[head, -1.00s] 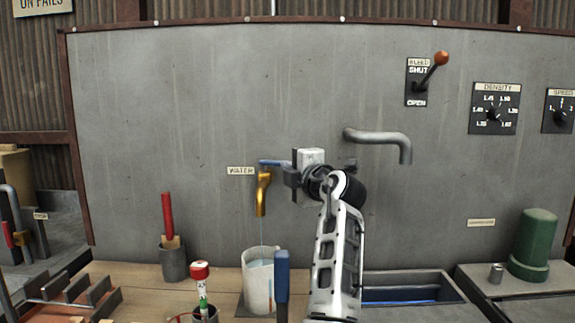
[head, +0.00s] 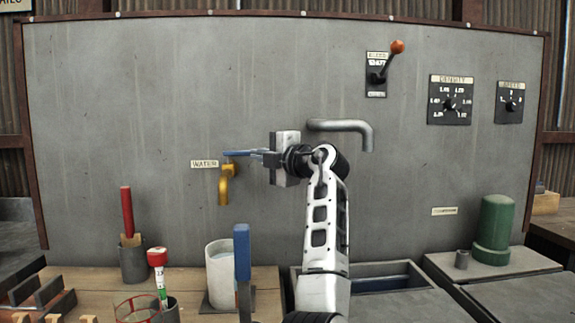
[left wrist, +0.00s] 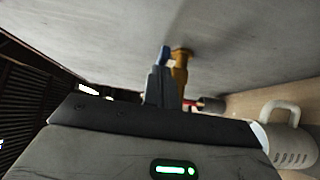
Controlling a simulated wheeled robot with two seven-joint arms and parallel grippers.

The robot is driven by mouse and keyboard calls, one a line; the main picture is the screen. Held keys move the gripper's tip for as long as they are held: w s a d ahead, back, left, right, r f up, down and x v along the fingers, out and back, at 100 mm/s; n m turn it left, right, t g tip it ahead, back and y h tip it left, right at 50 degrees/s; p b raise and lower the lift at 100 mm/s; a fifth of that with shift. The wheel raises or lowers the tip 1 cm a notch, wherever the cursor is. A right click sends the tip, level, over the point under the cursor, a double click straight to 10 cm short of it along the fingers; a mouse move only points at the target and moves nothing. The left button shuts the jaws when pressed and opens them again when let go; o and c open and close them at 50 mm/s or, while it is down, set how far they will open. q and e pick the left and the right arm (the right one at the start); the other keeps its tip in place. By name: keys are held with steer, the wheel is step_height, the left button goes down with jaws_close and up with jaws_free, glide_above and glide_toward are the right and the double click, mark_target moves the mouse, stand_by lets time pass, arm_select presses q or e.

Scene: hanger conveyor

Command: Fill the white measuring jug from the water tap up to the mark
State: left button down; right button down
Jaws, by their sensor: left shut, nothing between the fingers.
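The white measuring jug (head: 221,292) stands upright on a dark plate below the brass water tap (head: 224,188), with water visible inside near the top. I cannot make out its mark. No stream shows under the spout. The tap's blue lever (head: 236,154) points right, towards my left gripper (head: 262,156). That gripper is shut and empty, with its fingertips at the lever; I cannot tell if they touch. In the left wrist view the shut fingers (left wrist: 160,86) are beside the blue lever (left wrist: 166,54), and the jug (left wrist: 288,135) is at right. My right gripper is not in view.
A blue upright handle (head: 243,268) stands in front of the jug. A cup with a red-handled tool (head: 127,212) and a red-capped tube (head: 157,258) are at left. A grey pipe (head: 345,126) hangs above a sink (head: 385,278). A green cylinder (head: 494,235) is at right.

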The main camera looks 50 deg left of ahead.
arm_select(q)
steer(key=shift+s+a, duration=0.15)
steer(key=shift+s, duration=0.05)
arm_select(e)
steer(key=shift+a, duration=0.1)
